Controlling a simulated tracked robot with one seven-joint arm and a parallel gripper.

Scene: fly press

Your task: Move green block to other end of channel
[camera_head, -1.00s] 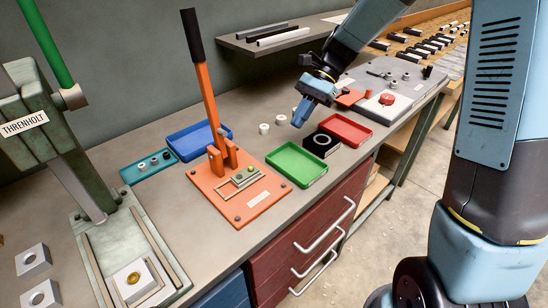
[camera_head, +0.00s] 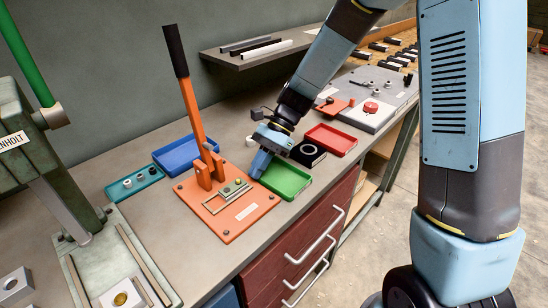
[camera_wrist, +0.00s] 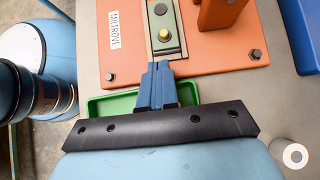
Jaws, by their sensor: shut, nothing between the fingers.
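The green block (camera_head: 233,189) sits in a narrow light-edged channel (camera_head: 213,204) on the orange base plate (camera_head: 220,232), at the channel's right end. It carries a yellowish knob and a dark knob. In the wrist view the green block (camera_wrist: 172,45) lies just beyond my fingertips, in the channel's near end. My gripper (camera_head: 258,174) is shut and empty, with its blue fingers pointing down at the plate's right edge. It also shows in the wrist view (camera_wrist: 159,66), in line with the channel. I cannot tell whether the fingertips touch the block or the plate.
An upright orange lever (camera_head: 192,105) with a black handle stands behind the channel. A green tray (camera_head: 287,192) is right under my gripper. A black ring block (camera_head: 308,153), red tray (camera_head: 331,138) and blue tray (camera_head: 178,157) stand nearby. The bench front is clear.

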